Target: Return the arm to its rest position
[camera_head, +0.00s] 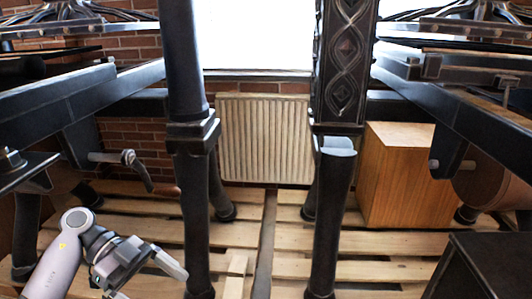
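My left arm comes in at the lower left, light grey with a dark wrist. Its gripper (151,284) is open, with two pale fingers spread apart and nothing visible between them. The lower finger is partly cut off by the bottom edge. The gripper is in front of the slatted wooden floor, left of a dark press column (196,220). I see no contact between them. My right arm and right gripper are not in view.
A crank handle (137,170) with a wooden grip sticks out above my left gripper. Dark press frames stand on both sides, with another column (329,220) right of centre. A wooden box (400,180) stands at the right. A radiator (263,140) is at the back. Pallet slats (380,268) cover the floor.

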